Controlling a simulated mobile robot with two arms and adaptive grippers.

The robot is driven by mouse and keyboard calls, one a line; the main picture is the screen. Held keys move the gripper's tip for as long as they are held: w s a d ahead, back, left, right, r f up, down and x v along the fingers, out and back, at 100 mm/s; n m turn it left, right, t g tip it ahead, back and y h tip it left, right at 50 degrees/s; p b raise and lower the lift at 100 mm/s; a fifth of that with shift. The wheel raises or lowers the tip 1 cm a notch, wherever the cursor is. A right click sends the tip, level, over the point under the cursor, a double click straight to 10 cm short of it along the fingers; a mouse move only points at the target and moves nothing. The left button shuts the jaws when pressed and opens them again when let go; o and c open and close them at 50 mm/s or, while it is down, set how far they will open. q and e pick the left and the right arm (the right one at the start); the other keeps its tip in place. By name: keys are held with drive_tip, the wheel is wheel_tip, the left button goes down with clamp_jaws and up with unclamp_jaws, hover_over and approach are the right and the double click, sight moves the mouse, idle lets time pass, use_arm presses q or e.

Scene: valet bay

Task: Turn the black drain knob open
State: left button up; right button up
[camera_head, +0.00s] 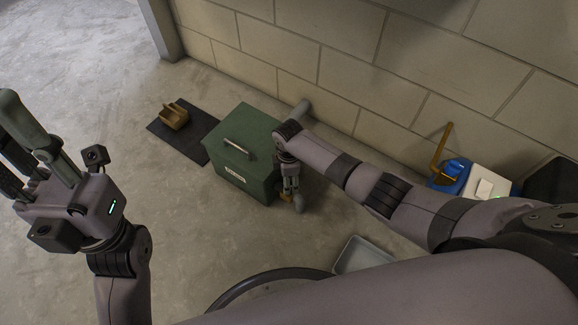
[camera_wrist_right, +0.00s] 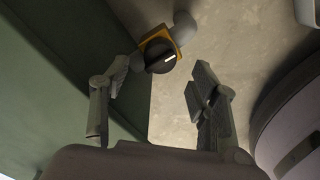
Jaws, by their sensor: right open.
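The black drain knob (camera_wrist_right: 161,57) shows in the right wrist view, on a yellow plate (camera_wrist_right: 150,40) beside the green box. A white line on the knob points toward the upper right. My right gripper (camera_wrist_right: 160,95) is open, with the knob ahead of its fingertips and between their lines; I see no contact. In the head view my right gripper (camera_head: 291,198) points down at the right side of the green box (camera_head: 243,150), and it mostly hides the knob there. My left gripper (camera_head: 30,145) is raised at the left edge, its fingers partly cut off.
A wooden scoop-like piece (camera_head: 173,115) lies on a dark mat (camera_head: 190,134) left of the box. A grey tray (camera_head: 362,254) and a black curved rim (camera_head: 262,280) are near my right arm. Blue and white items (camera_head: 485,181) stand by the block wall. The floor at left is clear.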

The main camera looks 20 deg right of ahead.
wheel_tip(320, 180, up, 8)
drive_tip(key=shift+f, duration=0.25)
idle(0.5)
